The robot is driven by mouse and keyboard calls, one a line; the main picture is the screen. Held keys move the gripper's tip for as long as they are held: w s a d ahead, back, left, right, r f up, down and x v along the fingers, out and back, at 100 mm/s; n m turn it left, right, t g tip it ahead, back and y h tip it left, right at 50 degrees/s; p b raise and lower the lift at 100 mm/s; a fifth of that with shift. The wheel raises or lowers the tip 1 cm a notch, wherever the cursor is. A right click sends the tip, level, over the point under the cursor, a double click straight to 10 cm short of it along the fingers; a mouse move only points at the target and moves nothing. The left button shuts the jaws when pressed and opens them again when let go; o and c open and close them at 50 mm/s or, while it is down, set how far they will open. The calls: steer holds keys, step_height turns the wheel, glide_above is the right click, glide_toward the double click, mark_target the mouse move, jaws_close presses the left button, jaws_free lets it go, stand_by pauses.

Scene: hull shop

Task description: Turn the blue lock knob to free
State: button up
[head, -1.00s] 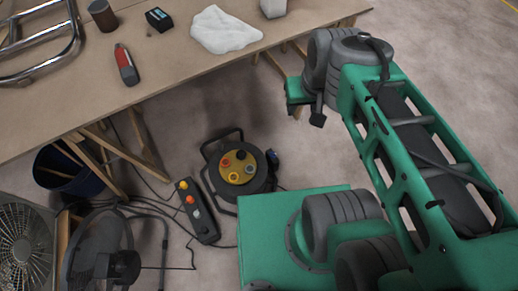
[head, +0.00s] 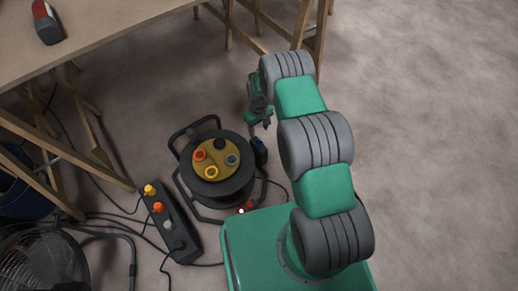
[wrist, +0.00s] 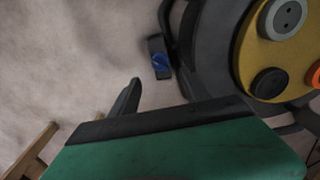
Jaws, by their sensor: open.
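The blue lock knob (head: 259,143) is on a small dark bracket at the right side of the black cable reel (head: 243,185). In the wrist view the blue knob (wrist: 160,61) shows above the dark finger, with the reel drum (wrist: 212,45) to its right. The lettering or position of the knob is too small to read. My gripper (head: 262,122) is open and empty, hanging just above the knob in the head view and apart from it. In the wrist view one dark finger points up toward the knob; the other is not clearly visible.
A wooden trestle table (head: 120,35) stands behind and left of the reel, its legs close by. A dark box with coloured knobs (head: 171,225), loose cables and a fan (head: 42,265) are on the floor at left. The floor right of my arm is clear.

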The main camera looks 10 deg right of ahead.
mark_target(259, 140)
step_height(259, 140, down, 9)
steer(key=b, duration=0.2)
steer(key=shift+b, duration=0.35)
jaws_close()
stand_by(0.3)
